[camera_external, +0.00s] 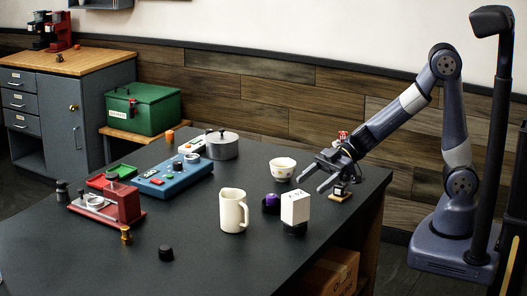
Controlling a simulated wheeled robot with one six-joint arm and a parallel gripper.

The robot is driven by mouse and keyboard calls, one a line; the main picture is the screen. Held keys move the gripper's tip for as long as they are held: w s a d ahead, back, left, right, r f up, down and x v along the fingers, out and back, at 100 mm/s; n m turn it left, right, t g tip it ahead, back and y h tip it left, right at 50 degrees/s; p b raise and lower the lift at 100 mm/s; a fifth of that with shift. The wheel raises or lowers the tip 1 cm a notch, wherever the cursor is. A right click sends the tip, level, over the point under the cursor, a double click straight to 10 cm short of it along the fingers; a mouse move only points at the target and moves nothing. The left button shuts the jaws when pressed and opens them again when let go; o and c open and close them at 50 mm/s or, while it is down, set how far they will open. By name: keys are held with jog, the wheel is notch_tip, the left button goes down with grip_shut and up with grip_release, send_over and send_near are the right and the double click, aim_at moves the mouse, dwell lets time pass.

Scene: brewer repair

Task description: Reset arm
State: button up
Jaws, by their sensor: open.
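My gripper (312,180) is at the end of my arm over the right part of the dark table (190,262). Its jaws are open and point left, and I see nothing between them. A white bowl (282,169) is just left of the fingertips. A small wooden-based item (340,191) stands just below and right of the jaws. A white box-shaped item (295,207) on a dark base stands in front of the gripper, beside a purple and black item (271,203). My arm reaches down from its base at the right.
A cream mug (233,211) stands mid-table. A red device (107,203), a blue panel (174,177) and a grey pot (221,146) are further left. A dark knob (166,254) and a brass piece (126,236) lie near the front.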

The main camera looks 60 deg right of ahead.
aim_at(302, 193)
jog(key=x, duration=0.7)
jog(key=shift+b, duration=0.35)
jog(key=r+p, duration=0.1)
jog(key=r, duration=0.2)
jog(key=r+p, duration=0.1)
jog(key=r, duration=0.3)
jog(key=r+p, duration=0.2)
jog(key=r, duration=0.1)
jog(key=shift+w+r, duration=0.2)
jog(key=shift+w, duration=0.2)
jog(key=w+d+f+m+t+h+p, duration=0.1)
jog(key=w+d+m+t+h+p, duration=0.2)
jog(key=w+d, duration=0.95)
jog(key=w+d+f+m+t+h+p, duration=0.1)
jog(key=w+d+m+t+h, duration=0.35)
jog(key=w+d, duration=0.85)
jog(key=w+d+f+m+h+p, duration=0.15)
jog(key=w+d+m+h, duration=0.3)
jog(key=w+d, duration=0.75)
jog(key=shift+t+y, duration=0.4)
jog(key=shift+t, duration=0.05)
jog(key=shift+s+d+f+b, duration=0.35)
jog(key=shift+f+b, duration=0.55)
jog(key=shift+f, duration=0.55)
jog(key=shift+s+d+f+b, duration=0.35)
jog(key=shift+f+b, duration=0.6)
jog(key=shift+f, duration=0.55)
jog(key=shift+s+d+f+b, duration=0.4)
jog(key=shift+f+b, duration=0.5)
jog(key=shift+f, duration=0.55)
